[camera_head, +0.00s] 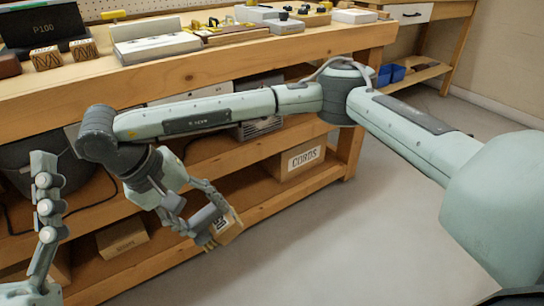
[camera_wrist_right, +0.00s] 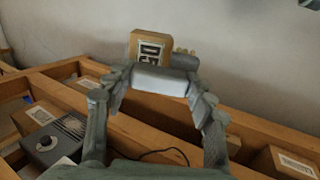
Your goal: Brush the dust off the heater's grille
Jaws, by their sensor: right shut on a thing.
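My right gripper (camera_head: 205,222) is shut on a small wooden block with a dark-lettered label, apparently the brush (camera_head: 228,228). It is held in the air in front of the lower shelves. In the right wrist view the block (camera_wrist_right: 148,46) shows beyond the fingers, with tan tufts beside it. A grey box with a dark knob and a slatted grille, apparently the heater (camera_wrist_right: 55,142), is at lower left there, apart from the brush. In the head view a slatted grey unit (camera_head: 259,128) sits under the bench top, partly hidden by my right arm. My left gripper (camera_head: 46,195) is at the left edge; its opening is unclear.
The wooden bench (camera_head: 290,55) carries boxes and tools on top. A box marked CORDS (camera_head: 300,160) and another carton (camera_head: 122,237) stand on the lower shelves. A dark bin (camera_head: 60,170) is at the left. The floor (camera_head: 330,240) in front is clear.

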